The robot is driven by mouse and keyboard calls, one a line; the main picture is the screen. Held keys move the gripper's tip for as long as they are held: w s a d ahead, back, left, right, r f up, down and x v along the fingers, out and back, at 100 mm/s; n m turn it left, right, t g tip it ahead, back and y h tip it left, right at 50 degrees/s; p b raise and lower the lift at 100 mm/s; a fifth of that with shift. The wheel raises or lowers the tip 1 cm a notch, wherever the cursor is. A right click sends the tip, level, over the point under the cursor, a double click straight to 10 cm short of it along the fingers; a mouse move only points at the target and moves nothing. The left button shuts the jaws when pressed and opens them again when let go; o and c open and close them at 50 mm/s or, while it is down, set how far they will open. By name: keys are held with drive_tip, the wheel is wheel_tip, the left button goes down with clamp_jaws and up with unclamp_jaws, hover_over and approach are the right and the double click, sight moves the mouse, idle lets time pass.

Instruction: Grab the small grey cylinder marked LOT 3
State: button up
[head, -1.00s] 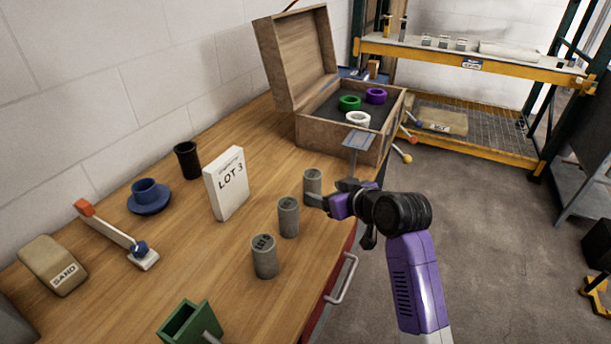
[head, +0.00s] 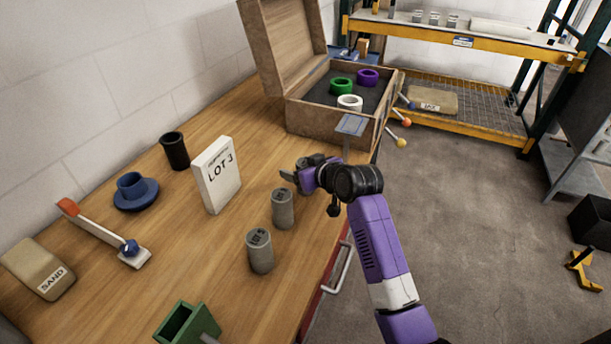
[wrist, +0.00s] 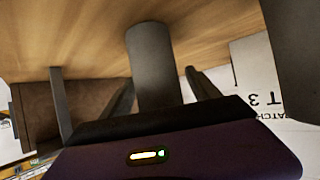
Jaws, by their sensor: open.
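Three small grey cylinders stand in a row on the wooden bench. The near one (head: 260,252) and the middle one (head: 283,209) have dark marks on top, too small to read fully. The far cylinder is mostly hidden behind my gripper (head: 300,176) in the head view. In the wrist view this cylinder (wrist: 152,62) stands upright between my open fingers, apparently not clamped. Its mark is not visible there. A white block (head: 217,174) printed LOT 3 stands left of the row; its lettering also shows upside down in the wrist view (wrist: 262,85).
An open wooden case (head: 310,118) with green, purple and white rings stands beyond my gripper. A black cup (head: 174,151), blue flanged part (head: 135,192), orange-ended lever (head: 100,230), sand bag (head: 38,268) and green bin (head: 187,323) sit left and near.

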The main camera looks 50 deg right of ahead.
clamp_jaws()
idle(0.3)
drive_tip(key=shift+r, duration=0.1)
